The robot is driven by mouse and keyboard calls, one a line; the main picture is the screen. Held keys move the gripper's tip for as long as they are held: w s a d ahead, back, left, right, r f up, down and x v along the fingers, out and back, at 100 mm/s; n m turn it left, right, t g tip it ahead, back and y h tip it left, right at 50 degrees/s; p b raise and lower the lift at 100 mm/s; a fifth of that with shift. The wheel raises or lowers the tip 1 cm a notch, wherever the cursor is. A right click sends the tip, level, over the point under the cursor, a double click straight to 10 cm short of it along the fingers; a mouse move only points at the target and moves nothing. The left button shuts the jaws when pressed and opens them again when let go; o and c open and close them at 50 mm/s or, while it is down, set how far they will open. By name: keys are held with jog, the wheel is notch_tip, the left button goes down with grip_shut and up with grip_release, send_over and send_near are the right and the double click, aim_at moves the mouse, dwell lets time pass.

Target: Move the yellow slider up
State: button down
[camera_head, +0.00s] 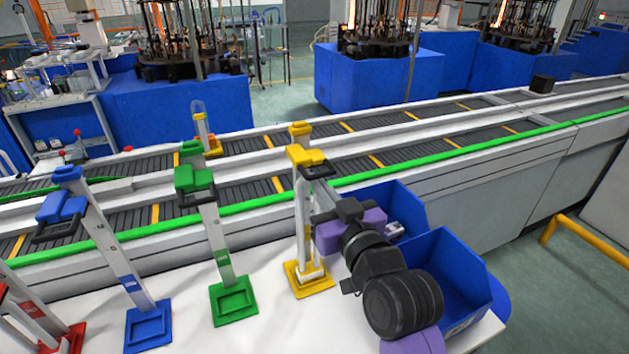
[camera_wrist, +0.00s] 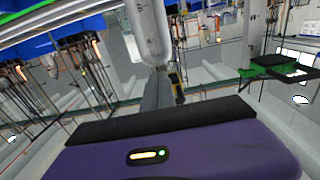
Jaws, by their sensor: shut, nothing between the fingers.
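The yellow slider (camera_head: 306,157) is a yellow block with a dark handle, on an upright pale post standing on a yellow base (camera_head: 309,280). It sits high on the post, a short gap below the yellow top cap (camera_head: 300,129). My gripper (camera_head: 323,202) is shut and empty, just right of this post and below the slider's handle. Whether it touches the handle is unclear. In the wrist view, my purple gripper body fills the bottom, and a pale rounded bar hangs above it; the yellow slider is not clearly seen there.
A green slider (camera_head: 195,180) and a blue slider (camera_head: 62,207) stand on similar posts to the left, with red bases at the far left. Blue bins (camera_head: 450,270) sit right of my arm. A conveyor with a green edge (camera_head: 450,152) runs behind the white table (camera_head: 255,335).

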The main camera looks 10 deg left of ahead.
jog(key=v, duration=1)
dwell(0.4)
jog(key=shift+f, duration=0.1)
jog(key=d+r+m+t+h, duration=0.1)
jog(key=d+r+m+t, duration=0.1)
jog(key=d+r+t, duration=0.15)
jog(key=s+d+f+m+t+h, duration=0.1)
jog(key=s+d+f+m+h, duration=0.35)
jog(key=s+d+f, duration=0.6)
jog(key=s+d+f+g+h, duration=0.1)
jog(key=s+d+f, duration=0.1)
jog(key=s, duration=0.7)
jog(key=s+d+f+g+h, duration=0.2)
jog(key=s+d+f, duration=0.1)
jog(key=s, duration=0.6)
jog(key=s+d+f+g+h, duration=0.1)
jog(key=s+d+f, duration=0.2)
jog(key=s, duration=0.6)
jog(key=shift+d+g, duration=0.35)
jog(key=shift+d, duration=0.25)
